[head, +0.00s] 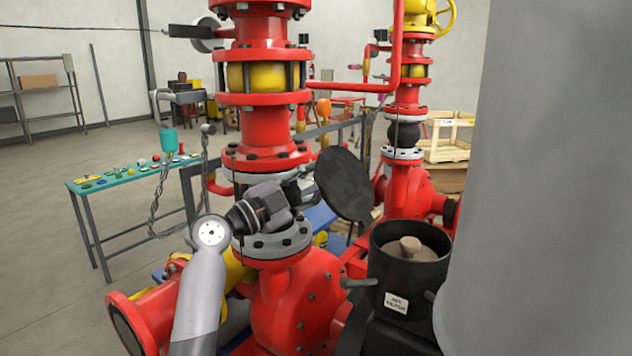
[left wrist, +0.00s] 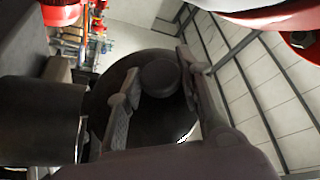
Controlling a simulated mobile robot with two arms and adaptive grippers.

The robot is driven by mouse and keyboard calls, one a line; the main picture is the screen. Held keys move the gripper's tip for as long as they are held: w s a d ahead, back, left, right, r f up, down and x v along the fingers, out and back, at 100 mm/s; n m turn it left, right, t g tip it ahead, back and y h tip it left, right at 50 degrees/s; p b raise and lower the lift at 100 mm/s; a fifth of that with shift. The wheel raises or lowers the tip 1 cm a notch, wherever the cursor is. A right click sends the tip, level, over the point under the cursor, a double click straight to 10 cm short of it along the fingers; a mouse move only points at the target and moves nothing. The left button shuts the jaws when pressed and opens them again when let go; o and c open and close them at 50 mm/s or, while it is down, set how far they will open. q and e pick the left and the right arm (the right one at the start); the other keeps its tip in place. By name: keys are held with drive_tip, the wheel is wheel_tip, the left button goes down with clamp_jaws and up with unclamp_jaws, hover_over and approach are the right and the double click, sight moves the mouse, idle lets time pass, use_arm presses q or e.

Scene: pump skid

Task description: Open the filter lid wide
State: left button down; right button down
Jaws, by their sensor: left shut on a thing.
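The filter housing (head: 374,280) is a black round pot with a white label, at the lower right of the head view. Its top is uncovered, and a beige insert (head: 408,250) with a raised knob shows inside. The filter lid (head: 345,184) is a dark disc standing steeply tilted up, to the left of and above the housing mouth. My left gripper (head: 306,187) is at the lid's left side, shut on it. In the left wrist view the two fingers lie either side of the round knob (left wrist: 160,78) on the lid face (left wrist: 150,122). My right gripper is not in view.
A red flanged pump pipe (head: 262,130) stands right behind my left arm, close to the gripper. A second red pipe column (head: 405,185) stands behind the lid. A teal-topped table (head: 125,175) with small parts is at the left. Open floor lies further left.

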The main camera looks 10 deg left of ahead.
sight(327, 170)
use_arm(q)
drive_tip(key=d+r+m+b, duration=0.1)
drive_tip(key=b, duration=0.2)
drive_tip(key=r+m+g+b, duration=0.1)
drive_tip(key=m+b, duration=0.1)
drive_tip(key=shift+s+d+g+b, duration=0.3)
drive_tip(key=shift+s+d+b, duration=0.1)
drive_tip(key=shift+s+d+r+m, duration=0.1)
drive_tip(key=shift+d+r+m, duration=0.3)
drive_tip(key=shift+m, duration=0.1)
drive_tip(key=c, duration=1.1)
unclamp_jaws()
drive_tip(key=shift+a, duration=0.1)
drive_tip(key=v, duration=1.2)
drive_tip(key=shift+r, duration=0.15)
